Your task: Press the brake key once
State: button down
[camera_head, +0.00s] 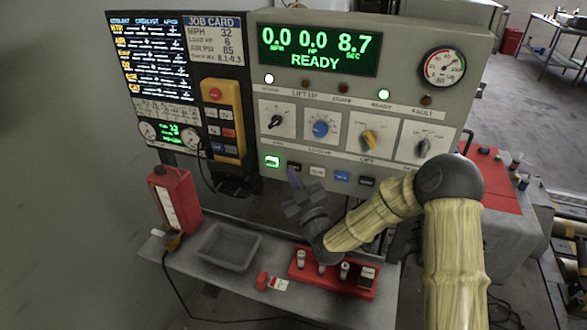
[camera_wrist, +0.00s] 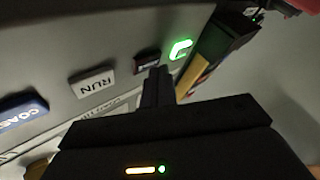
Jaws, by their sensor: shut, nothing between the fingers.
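A row of keys runs along the bottom of the grey console. From left it has a green-lit key (camera_head: 272,161), a dark key (camera_head: 294,166), a white key (camera_head: 317,171), a blue key (camera_head: 341,176) and a black key (camera_head: 367,182). I cannot read which key is the brake. My gripper (camera_head: 292,175) is shut and empty, just below the dark key. In the wrist view its fingertips (camera_wrist: 156,72) are close to the dark key (camera_wrist: 147,62); contact cannot be told.
The display (camera_head: 319,51) reads READY, with 0.0 MPH. Knobs sit above the keys. A yellow pendant (camera_head: 222,113) hangs on the left. Below are a grey tray (camera_head: 226,247), a red jug (camera_head: 174,200) and a red block (camera_head: 335,283) holding several small parts.

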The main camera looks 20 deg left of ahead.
jog(key=shift+w, duration=0.4)
dwell(0.7)
jog(key=shift+s+b, duration=0.15)
jog(key=shift+b, duration=0.2)
jog(key=shift+s+b, duration=0.35)
jog(key=shift+s, duration=0.3)
jog(key=shift+s, duration=0.1)
jog(key=s, duration=0.1)
jog(key=s+b, duration=0.1)
jog(key=s, duration=0.1)
jog(key=s+b, duration=0.1)
jog(key=shift+s+a, duration=0.25)
jog(key=shift+s, duration=0.15)
dwell(0.4)
